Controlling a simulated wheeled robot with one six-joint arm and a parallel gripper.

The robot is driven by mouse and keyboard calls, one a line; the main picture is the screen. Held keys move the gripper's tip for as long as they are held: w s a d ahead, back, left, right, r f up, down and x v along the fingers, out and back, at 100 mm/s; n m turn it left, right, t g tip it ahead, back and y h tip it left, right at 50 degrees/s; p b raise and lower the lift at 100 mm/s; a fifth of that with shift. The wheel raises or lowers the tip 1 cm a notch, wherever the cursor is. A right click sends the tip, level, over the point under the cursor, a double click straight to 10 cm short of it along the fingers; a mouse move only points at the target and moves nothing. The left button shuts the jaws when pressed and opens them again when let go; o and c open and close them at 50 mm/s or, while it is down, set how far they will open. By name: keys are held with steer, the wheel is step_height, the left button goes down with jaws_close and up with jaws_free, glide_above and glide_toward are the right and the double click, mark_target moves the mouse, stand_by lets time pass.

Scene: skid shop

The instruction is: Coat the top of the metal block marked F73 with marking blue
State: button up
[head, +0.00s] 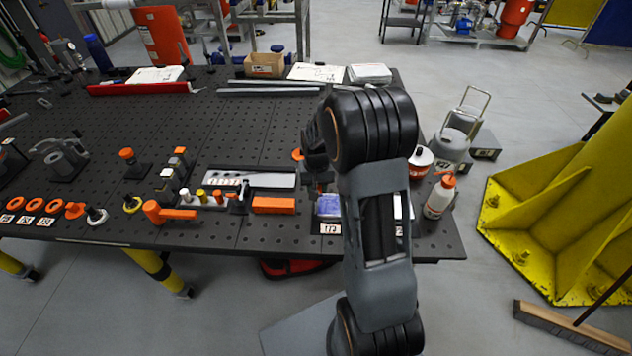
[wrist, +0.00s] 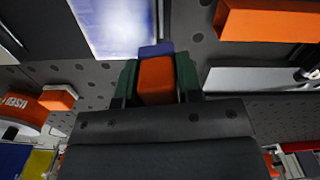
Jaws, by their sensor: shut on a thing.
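The metal block (head: 328,206) stands near the table's front edge, just left of my arm, with a label that seems to read F73. Its top looks blue in the head view. In the wrist view, a pale, shiny surface with blue edges (wrist: 115,25) lies ahead and left of the jaws; it appears to be the block's top. My gripper (wrist: 157,82) is shut on an orange piece with a blue end (wrist: 157,50), which looks like an applicator. Whether the blue end touches the block cannot be told. In the head view my arm hides most of the gripper.
A white bottle with an orange cap (head: 439,197) and a red-white container (head: 420,160) stand right of my arm. Several small tools stand further left.

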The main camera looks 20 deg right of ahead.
steer(key=shift+r+p, duration=1.25)
steer(key=shift+r, duration=0.95)
